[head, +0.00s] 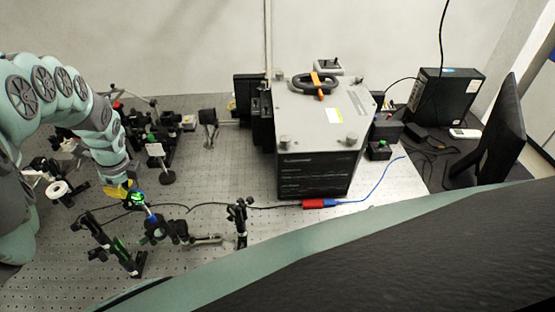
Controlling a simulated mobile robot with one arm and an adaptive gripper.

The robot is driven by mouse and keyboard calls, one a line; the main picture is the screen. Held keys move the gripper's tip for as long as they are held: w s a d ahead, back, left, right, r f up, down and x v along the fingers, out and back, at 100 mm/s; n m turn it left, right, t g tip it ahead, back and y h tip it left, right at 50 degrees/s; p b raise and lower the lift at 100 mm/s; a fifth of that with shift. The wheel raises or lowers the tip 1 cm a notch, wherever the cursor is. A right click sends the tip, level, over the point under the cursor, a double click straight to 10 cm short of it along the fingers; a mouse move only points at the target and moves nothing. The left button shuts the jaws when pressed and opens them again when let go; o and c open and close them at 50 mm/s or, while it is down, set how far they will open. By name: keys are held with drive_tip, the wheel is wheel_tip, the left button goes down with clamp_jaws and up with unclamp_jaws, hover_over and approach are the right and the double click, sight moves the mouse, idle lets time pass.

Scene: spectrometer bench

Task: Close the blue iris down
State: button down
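A small blue part, which looks like the blue iris's lever (151,215), stands out above a dark round optic mount on the bench at the lower left. My arm reaches down from the upper left, and my gripper (139,203) is right at the blue part, just above and left of it. A green glow and a yellow piece show at the wrist. The fingers are small and partly hidden, so I cannot tell whether they touch the blue part or are open or shut. The iris opening is too small to judge.
A perforated optical table (215,180) carries several black mounts close around my gripper. A post mount (240,220) stands to the right, and a large grey instrument (318,130) is at centre. A red connector (313,203) with a blue cable lies in front of it.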

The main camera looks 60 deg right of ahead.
drive_tip(key=shift+w, duration=0.1)
idle(1.2)
drive_tip(key=c, duration=1)
unclamp_jaws()
drive_tip(key=shift+r, duration=0.15)
drive_tip(key=shift+v, duration=3.1)
drive_tip(key=shift+r, duration=0.5)
